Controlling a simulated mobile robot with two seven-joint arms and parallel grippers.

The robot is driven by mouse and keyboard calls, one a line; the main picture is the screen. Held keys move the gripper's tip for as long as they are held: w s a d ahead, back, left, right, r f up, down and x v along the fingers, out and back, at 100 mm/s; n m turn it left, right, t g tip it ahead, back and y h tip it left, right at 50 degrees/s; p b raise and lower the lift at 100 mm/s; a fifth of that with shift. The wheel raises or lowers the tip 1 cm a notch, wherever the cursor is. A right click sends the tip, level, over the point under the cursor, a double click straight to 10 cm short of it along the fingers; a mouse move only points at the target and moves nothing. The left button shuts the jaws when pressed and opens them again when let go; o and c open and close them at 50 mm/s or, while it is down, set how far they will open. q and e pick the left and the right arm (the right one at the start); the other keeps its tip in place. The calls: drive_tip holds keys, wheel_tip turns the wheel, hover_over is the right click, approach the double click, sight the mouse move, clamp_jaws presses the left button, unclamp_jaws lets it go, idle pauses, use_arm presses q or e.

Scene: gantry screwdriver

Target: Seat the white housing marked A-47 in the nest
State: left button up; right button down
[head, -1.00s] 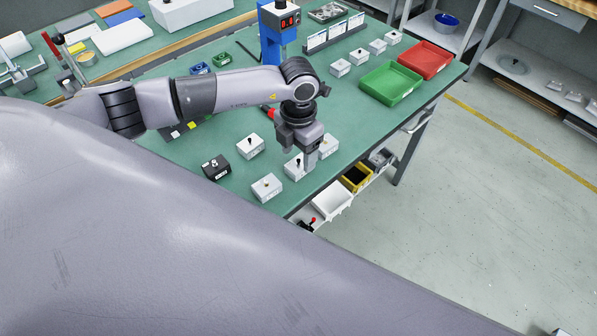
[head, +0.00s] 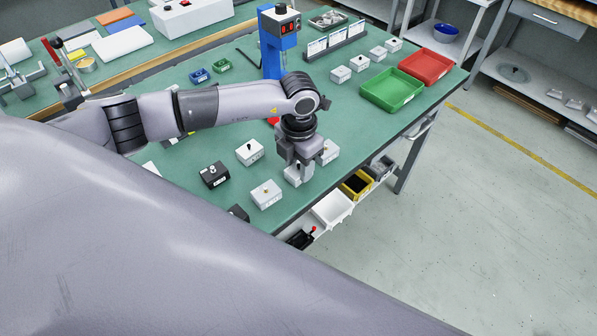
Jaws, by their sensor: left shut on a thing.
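My left gripper (head: 299,165) points down and is shut on a white housing (head: 293,179) in the front row near the table's right edge. The gripper hides much of this housing, and its label is too small to read. Other white housings stand close by: one to the right (head: 330,152), one to the left (head: 250,152) and one in front (head: 266,194). A blue post with a red display (head: 289,28) stands behind my left arm. I cannot make out the nest; my arm covers the area at the post's foot. My right gripper is not in view.
A black box (head: 213,174) stands left of the housings on the green table (head: 345,118). A green tray (head: 392,90) and a red tray (head: 426,66) lie at the right. Several small white housings (head: 340,74) stand in a row behind. Bins (head: 333,209) hang below the table edge.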

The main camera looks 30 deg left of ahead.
sight(299, 167)
use_arm(q)
drive_tip(key=shift+r+p, duration=2.2)
drive_tip(key=shift+r, duration=1.1)
